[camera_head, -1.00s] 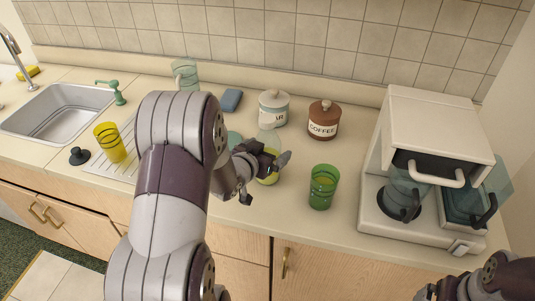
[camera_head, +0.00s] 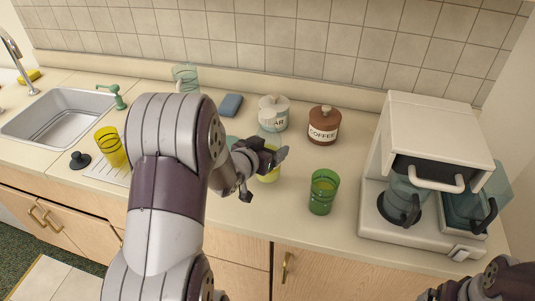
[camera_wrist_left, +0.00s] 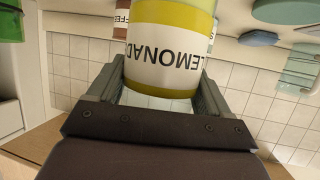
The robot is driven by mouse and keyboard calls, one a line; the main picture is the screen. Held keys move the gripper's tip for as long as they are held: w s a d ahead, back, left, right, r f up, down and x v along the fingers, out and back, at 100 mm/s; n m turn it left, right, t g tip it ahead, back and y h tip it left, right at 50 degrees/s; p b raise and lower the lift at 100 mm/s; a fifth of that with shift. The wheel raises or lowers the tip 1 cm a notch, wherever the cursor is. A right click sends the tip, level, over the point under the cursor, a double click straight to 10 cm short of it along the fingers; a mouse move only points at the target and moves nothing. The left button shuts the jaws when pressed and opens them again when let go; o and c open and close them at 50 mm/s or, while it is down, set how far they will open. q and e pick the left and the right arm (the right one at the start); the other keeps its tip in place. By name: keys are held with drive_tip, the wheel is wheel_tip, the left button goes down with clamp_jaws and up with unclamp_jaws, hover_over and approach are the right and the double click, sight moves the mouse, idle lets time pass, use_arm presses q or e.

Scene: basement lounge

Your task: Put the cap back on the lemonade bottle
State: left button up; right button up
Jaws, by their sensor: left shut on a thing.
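The lemonade bottle (camera_head: 268,176) has a clear upper part and yellow lower part in the head view. Its white and yellow label (camera_wrist_left: 168,60) reads upside down in the left wrist view. My left gripper (camera_head: 270,159) is shut around the bottle, with one finger on each side of the label in the wrist view (camera_wrist_left: 158,92). The gripper hides the bottle's middle, and I cannot tell whether its base touches the counter. I cannot make out the cap in either view. My right gripper (camera_head: 432,294) is only partly in view at the bottom right.
A green glass (camera_head: 323,192) stands right of the bottle. A sugar jar (camera_head: 273,113) and brown coffee jar (camera_head: 324,126) stand behind. A white coffee maker (camera_head: 435,135) fills the right. A yellow glass (camera_head: 110,148) and sink (camera_head: 62,117) are left. Counter between green glass and coffee jar is clear.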

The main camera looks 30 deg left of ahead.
sight(264, 128)
use_arm(q)
wheel_tip(264, 128, up, 7)
drive_tip(key=shift+r+p, duration=0.15)
drive_tip(key=shift+p, duration=0.3)
drive_tip(key=o, duration=0.5)
drive_tip(key=c, duration=0.6)
drive_tip(key=shift+o, duration=0.2)
